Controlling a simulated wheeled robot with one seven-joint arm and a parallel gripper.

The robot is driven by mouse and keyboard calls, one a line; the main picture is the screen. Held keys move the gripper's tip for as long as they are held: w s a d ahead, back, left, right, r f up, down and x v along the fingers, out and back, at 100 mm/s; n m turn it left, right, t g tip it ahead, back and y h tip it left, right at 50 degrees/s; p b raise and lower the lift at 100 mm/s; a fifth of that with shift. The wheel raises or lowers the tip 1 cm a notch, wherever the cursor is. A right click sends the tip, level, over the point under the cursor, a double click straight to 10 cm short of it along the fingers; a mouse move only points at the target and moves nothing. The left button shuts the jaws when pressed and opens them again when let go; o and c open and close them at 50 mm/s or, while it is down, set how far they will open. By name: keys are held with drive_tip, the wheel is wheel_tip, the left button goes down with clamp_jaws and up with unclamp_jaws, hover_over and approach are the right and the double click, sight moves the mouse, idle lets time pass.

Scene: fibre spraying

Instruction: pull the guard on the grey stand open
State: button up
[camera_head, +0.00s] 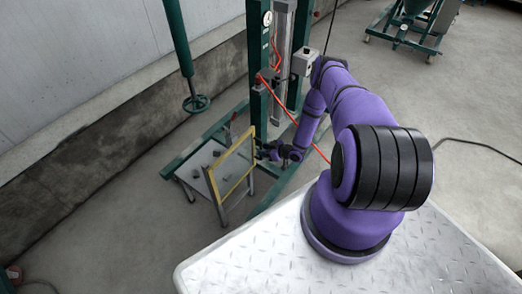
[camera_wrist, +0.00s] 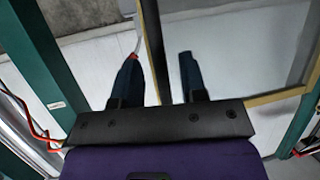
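The guard (camera_head: 232,167) is a clear or pale panel in a yellow frame, standing upright on the front side of the low grey stand (camera_head: 192,172). In the wrist view the guard (camera_wrist: 235,55) fills the upper right, with a dark and tan frame bar running down its left edge. My gripper (camera_head: 265,151) is at the guard's right edge in the head view, small and partly hidden by my arm. In the wrist view my gripper (camera_wrist: 159,82) has its two dark fingers apart, one on each side of that bar. Small gaps seem to show beside the bar; contact is unclear.
A green press frame (camera_head: 258,75) with a gauge and red hoses rises behind my gripper. A green post with a handwheel (camera_head: 196,103) hangs left of it. A green wheeled machine (camera_head: 405,32) stands far right. Floor at right is mostly clear, with a black cable.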

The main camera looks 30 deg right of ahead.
drive_tip(key=shift+x, duration=1)
clamp_jaws()
